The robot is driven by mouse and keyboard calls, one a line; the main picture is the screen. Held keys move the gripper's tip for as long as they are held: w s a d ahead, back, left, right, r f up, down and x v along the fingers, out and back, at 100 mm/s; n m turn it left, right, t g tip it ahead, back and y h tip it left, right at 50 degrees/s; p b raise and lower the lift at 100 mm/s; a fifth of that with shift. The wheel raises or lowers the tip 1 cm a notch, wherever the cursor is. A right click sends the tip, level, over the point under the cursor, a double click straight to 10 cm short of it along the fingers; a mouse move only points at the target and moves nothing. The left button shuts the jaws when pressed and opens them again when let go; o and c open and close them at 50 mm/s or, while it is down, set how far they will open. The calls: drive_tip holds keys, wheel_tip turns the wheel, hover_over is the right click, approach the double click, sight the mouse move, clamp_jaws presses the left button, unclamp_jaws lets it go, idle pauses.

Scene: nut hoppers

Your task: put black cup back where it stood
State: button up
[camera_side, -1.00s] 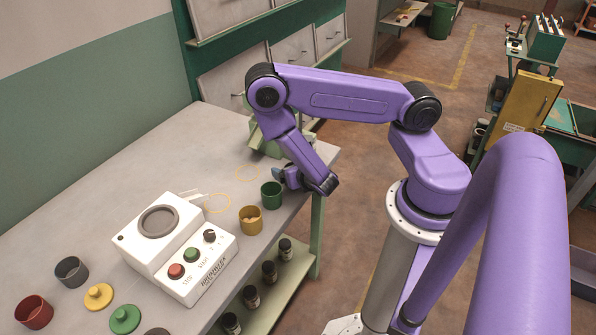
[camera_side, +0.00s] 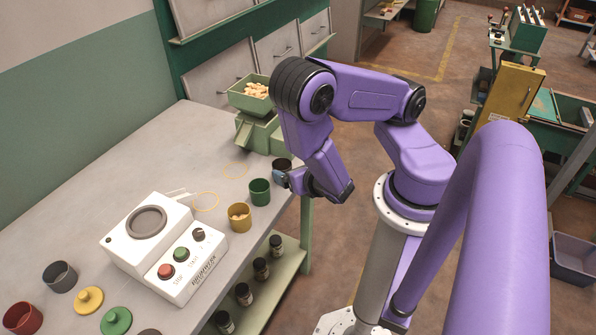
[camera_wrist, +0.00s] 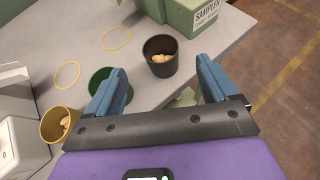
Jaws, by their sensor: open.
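The black cup (camera_wrist: 158,68) stands upright on the table near its edge, with tan nuts in it. It lies ahead of and between my open fingers in the wrist view, and they do not appear to touch it. In the side view the black cup (camera_side: 283,163) is partly hidden behind my gripper (camera_side: 281,178). My gripper (camera_wrist: 160,72) is open and empty. Two thin yellow rings lie flat on the table: one ring (camera_wrist: 105,47) is left of the black cup, the other ring (camera_wrist: 57,83) farther left. Both rings are empty.
A green cup (camera_side: 260,192) and a yellow cup (camera_side: 239,217) with nuts stand along the table edge. The green sampler hopper (camera_side: 250,101) is behind the black cup. A white button box (camera_side: 186,268), grey cup (camera_side: 60,277), red cup (camera_side: 22,318) and round lids are left.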

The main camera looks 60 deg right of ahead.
drive_tip(key=s+a+r+m+g+y, duration=0.3)
drive_tip(key=s+a+r+m+g, duration=0.1)
drive_tip(key=r+m, duration=0.4)
drive_tip(key=s+a+r+m+g+y, duration=0.4)
drive_tip(key=s+a+r+m+g, duration=0.1)
drive_tip(key=s+r+m, duration=0.3)
drive_tip(key=shift+a+r+m+g, duration=0.3)
drive_tip(key=shift+r+m+g, duration=0.15)
drive_tip(key=shift+r, duration=0.45)
drive_tip(key=shift+s, duration=0.1)
idle(0.4)
